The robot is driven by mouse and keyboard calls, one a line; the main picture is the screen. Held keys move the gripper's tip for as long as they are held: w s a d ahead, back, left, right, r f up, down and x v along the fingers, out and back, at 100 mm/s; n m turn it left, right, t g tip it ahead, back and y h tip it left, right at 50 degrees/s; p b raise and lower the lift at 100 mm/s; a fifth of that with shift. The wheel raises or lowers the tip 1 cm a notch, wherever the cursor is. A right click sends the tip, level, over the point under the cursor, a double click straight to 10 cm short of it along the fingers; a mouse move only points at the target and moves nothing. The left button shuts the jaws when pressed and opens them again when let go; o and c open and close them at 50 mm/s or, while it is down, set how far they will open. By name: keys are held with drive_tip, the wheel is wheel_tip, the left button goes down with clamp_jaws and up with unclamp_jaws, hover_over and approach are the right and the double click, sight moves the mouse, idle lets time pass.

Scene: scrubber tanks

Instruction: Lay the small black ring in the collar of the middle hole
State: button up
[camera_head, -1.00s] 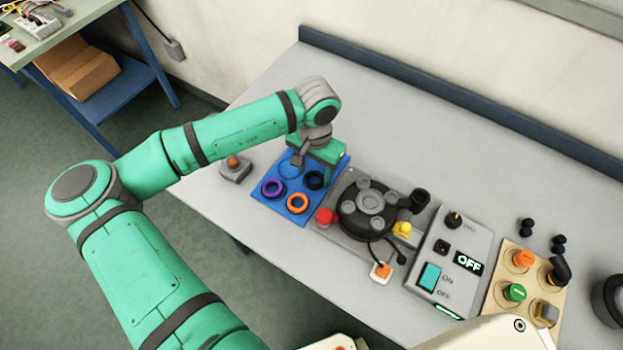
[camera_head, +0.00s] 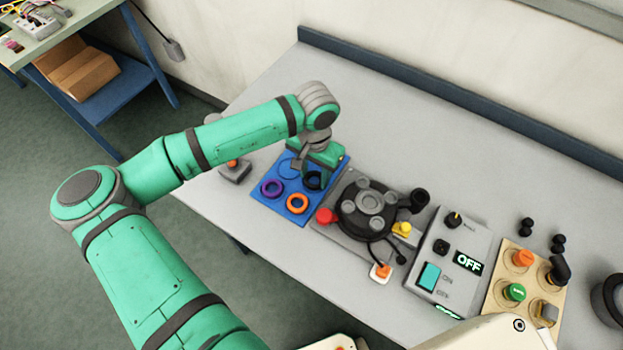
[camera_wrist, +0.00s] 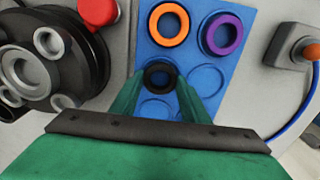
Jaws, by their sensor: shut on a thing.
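The small black ring (camera_wrist: 160,75) is on the blue tray (camera_wrist: 208,82), between the fingertips of my gripper (camera_wrist: 162,82) in the wrist view. My gripper is shut on the ring. In the head view the ring (camera_head: 313,181) is partly hidden under my gripper (camera_head: 316,172). I cannot tell whether the ring still touches the tray. The round black tank top (camera_head: 350,215) stands to the right of the tray, with a grey collar (camera_head: 370,201) at its middle hole and smaller grey collars around it. The middle collar (camera_wrist: 22,68) is at the left in the wrist view.
An orange ring (camera_head: 297,203) and a purple ring (camera_head: 272,188) lie on the tray. A red knob (camera_head: 326,216) stands between tray and tank top. A yellow part (camera_head: 402,229) and a control box reading OFF (camera_head: 468,263) are farther right. The table behind is clear.

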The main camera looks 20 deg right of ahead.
drive_tip(key=shift+w+r, duration=0.1)
drive_tip(key=shift+r, duration=2.4)
